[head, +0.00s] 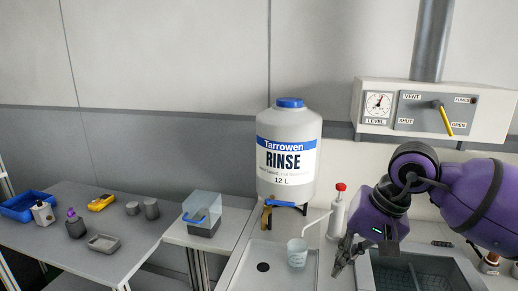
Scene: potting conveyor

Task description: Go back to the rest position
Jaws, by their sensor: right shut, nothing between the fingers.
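My right gripper (347,257) is shut and empty. It hangs at the end of the purple right arm, in front of the white counter, just right of a clear beaker (297,253) and apart from it as far as I can tell. My left gripper is not in the head view.
A large Rinse jug (287,185) stands behind the beaker. A dark sink (425,272) lies at the right. A clear box (202,213) and a grey table (80,252) with small items are left. A vent panel (436,108) hangs above.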

